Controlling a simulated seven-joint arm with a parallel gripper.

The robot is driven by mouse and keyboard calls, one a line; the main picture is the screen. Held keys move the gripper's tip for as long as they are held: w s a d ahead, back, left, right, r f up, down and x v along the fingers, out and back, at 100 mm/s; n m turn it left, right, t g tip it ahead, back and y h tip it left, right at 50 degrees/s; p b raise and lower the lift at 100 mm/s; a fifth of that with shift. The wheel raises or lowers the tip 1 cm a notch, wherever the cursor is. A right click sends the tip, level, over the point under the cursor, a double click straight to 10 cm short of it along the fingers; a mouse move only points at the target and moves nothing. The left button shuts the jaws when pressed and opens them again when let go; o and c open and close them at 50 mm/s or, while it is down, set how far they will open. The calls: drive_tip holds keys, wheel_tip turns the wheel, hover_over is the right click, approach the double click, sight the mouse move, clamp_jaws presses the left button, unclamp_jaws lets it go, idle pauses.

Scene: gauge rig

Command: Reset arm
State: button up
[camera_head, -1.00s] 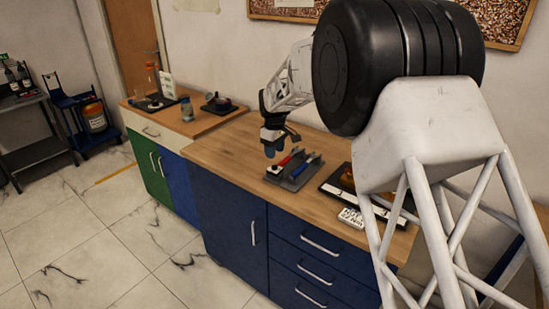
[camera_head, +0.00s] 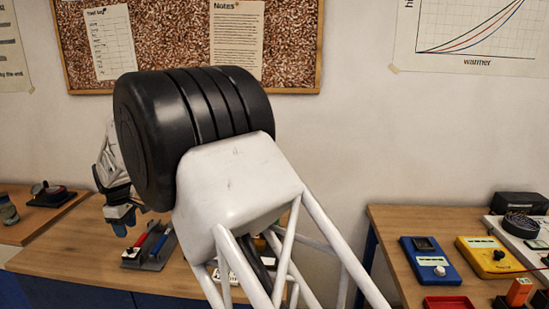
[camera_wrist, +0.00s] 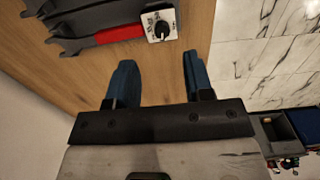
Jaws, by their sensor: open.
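My gripper (camera_wrist: 158,82) shows in the wrist view with its two blue fingers apart and nothing between them. It hangs over the wooden counter (camera_wrist: 60,63), close to the counter's edge. In the head view my gripper (camera_head: 122,219) is at the left, beside a grey holder (camera_head: 157,250) on the counter. The holder carries a red-handled tool (camera_head: 139,240) and a blue-handled tool (camera_head: 160,243). The wrist view shows the red handle (camera_wrist: 120,34) next to a small white box with a black knob (camera_wrist: 160,26). My arm hides part of the counter in the head view.
A second bench at the right holds a blue meter (camera_head: 430,262), a yellow meter (camera_head: 487,257) and a red tray (camera_head: 449,302). A gap separates the two benches. A dark round device (camera_head: 49,193) sits at the far left. A cork board (camera_head: 190,55) hangs behind.

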drive_tip(key=d+r+m, duration=0.1)
drive_tip(key=d+r, duration=0.3)
drive_tip(key=d, duration=0.4)
drive_tip(key=w+d+r+m, duration=0.15)
drive_tip(key=d+r, duration=0.25)
drive_tip(key=d, duration=0.4)
drive_tip(key=d+r+m, duration=0.2)
drive_tip(key=d+r, duration=0.1)
drive_tip(key=d, duration=0.5)
drive_tip(key=s+d+r+m+t, duration=0.1)
drive_tip(key=s+d+r+m, duration=0.15)
drive_tip(key=d, duration=0.75)
drive_tip(key=s+d+r+m, duration=0.2)
drive_tip(key=s+d+r, duration=0.2)
drive_tip(key=d, duration=0.6)
drive_tip(key=s+d+m+t, duration=0.1)
drive_tip(key=s+d+m, duration=0.3)
drive_tip(key=s+d, duration=1.1)
drive_tip(key=s+d+f+m, duration=0.2)
drive_tip(key=s+d, duration=0.4)
drive_tip(key=s, duration=0.2)
drive_tip(key=s+d+f+m, duration=0.3)
drive_tip(key=s+d, duration=0.4)
drive_tip(key=shift+s+f+t, duration=0.15)
drive_tip(key=shift+s+t, duration=0.15)
drive_tip(key=shift+s, duration=0.1)
drive_tip(key=shift+d, duration=0.1)
